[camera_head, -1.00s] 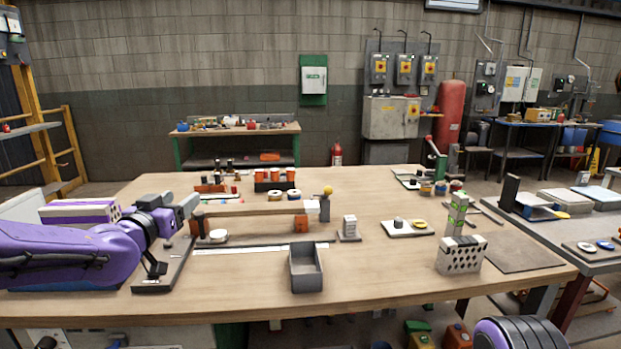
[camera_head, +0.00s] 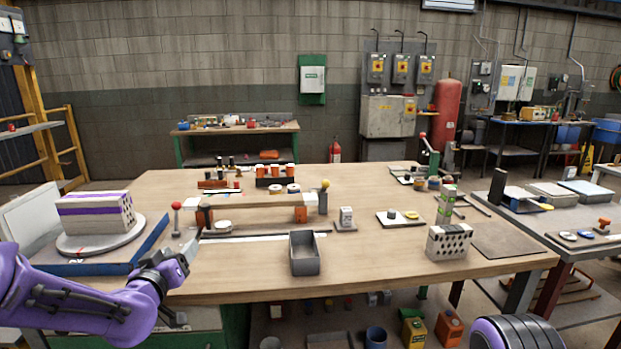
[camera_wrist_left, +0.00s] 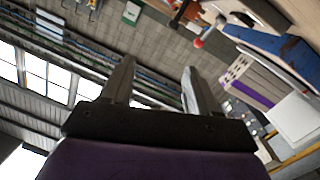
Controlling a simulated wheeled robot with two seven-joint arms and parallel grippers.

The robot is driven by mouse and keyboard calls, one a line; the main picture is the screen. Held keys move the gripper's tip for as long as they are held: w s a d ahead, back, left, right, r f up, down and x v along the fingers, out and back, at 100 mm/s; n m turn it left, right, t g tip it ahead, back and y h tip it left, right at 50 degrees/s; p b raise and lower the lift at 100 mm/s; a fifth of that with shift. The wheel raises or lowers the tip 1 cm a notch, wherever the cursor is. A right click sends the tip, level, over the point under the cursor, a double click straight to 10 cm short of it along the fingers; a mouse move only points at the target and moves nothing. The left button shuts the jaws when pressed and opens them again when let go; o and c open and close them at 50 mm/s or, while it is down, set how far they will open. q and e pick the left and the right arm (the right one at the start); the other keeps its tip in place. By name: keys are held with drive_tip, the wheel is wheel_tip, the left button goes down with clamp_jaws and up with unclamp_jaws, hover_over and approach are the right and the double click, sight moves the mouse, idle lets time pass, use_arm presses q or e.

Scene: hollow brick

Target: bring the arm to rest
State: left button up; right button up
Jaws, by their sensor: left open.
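My left arm is purple and comes in from the left in the head view. Its gripper (camera_head: 183,262) is over the table's front left edge, in front of the turntable, and holds nothing. In the left wrist view the two fingers (camera_wrist_left: 150,88) stand apart with nothing between them. A hollow brick (camera_head: 95,216) with purple bands lies on a round grey turntable (camera_head: 100,243) at the left; it also shows at the right of the left wrist view (camera_wrist_left: 250,84). My right gripper does not show; a purple and black part of my body is at the bottom right.
The wooden table (camera_head: 380,265) has free room at its front. A grey open bin (camera_head: 305,262), a perforated block (camera_head: 449,241) and a long wooden beam fixture (camera_head: 255,201) stand on it. A red-knobbed lever (camera_head: 176,206) rises near my left gripper.

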use_arm(q)
drive_tip(key=s+f+n+g+y+p, duration=0.1)
drive_tip(key=s+f+g, duration=0.1)
drive_tip(key=s+f, duration=0.45)
drive_tip(key=s+a+f+n+g+y, duration=0.15)
drive_tip(key=s+f, duration=0.25)
drive_tip(key=f, duration=0.6)
drive_tip(key=s+d+f+n+g+p, duration=0.1)
drive_tip(key=s+f+g, duration=0.2)
drive_tip(key=s+f, duration=0.35)
drive_tip(key=s+f+g, duration=0.2)
drive_tip(key=s+f, duration=0.2)
drive_tip(key=s, duration=0.4)
drive_tip(key=s+f+g+p, duration=0.1)
drive_tip(key=s+f+g, duration=0.2)
drive_tip(key=s+f, duration=0.2)
drive_tip(key=s+f+g+p, duration=0.1)
drive_tip(key=s+f, duration=0.4)
drive_tip(key=s, duration=0.6)
drive_tip(key=shift+a+g+y, duration=0.3)
drive_tip(key=shift+g+y, duration=0.05)
drive_tip(key=shift+g, duration=0.3)
drive_tip(key=shift+w, duration=0.1)
